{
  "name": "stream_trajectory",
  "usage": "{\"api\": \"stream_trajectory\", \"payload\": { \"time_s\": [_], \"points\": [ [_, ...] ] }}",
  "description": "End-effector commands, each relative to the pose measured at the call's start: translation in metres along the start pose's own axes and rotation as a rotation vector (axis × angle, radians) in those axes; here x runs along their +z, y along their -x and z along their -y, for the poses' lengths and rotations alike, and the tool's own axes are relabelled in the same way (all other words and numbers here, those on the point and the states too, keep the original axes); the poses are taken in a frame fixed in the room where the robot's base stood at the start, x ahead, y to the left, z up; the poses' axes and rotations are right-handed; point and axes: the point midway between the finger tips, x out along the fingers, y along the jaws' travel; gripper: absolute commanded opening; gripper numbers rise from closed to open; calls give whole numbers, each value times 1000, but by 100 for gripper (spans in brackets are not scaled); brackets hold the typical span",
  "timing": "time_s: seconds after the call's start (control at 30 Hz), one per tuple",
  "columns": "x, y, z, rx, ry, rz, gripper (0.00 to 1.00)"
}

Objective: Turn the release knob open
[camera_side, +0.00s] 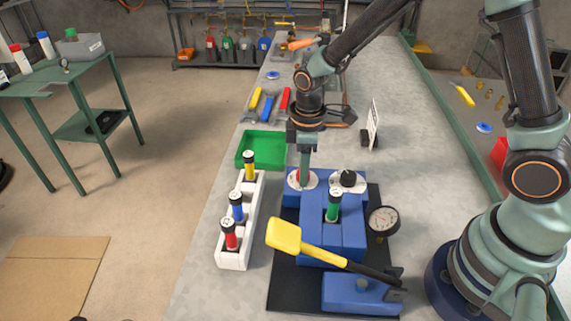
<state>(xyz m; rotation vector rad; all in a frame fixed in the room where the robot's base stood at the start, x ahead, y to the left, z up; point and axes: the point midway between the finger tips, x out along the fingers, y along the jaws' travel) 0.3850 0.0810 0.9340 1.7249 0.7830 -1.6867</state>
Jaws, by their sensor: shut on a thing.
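My gripper (304,178) points straight down over the back left of the blue block (290,220). It is shut on a small red knob (297,176) that sits on a white round disc (294,185). The fingers hide most of the knob, so its turn angle cannot be told. A black knob (348,177) on another white disc is to the right on the same block.
A yellow-headed lever (300,241) slants across the block's front. A round gauge (383,220) stands to the right. A white rack (237,250) with yellow, blue and red cylinders stands to the left, with a green tray (262,164) behind it. A white card (374,124) stands back right.

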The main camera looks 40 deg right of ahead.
Motion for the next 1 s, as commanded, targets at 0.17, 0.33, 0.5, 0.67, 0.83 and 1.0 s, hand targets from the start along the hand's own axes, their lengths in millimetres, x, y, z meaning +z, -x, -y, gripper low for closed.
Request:
{"api": "stream_trajectory", "payload": {
  "time_s": [0.17, 0.33, 0.5, 0.67, 0.83, 1.0],
  "points": [
    [-4, 2, 1, 5, 7, -7, 0],
    [-3, 2, 1, 4, 6, -6, 69],
    [-2, 1, 1, 2, 3, -3, 69],
    [-2, 2, 0, 2, 2, -2, 69],
    [-2, 20, 0, 4, 2, -6, 69],
    [-2, 54, 0, 6, 2, -8, 69]
  ]
}}
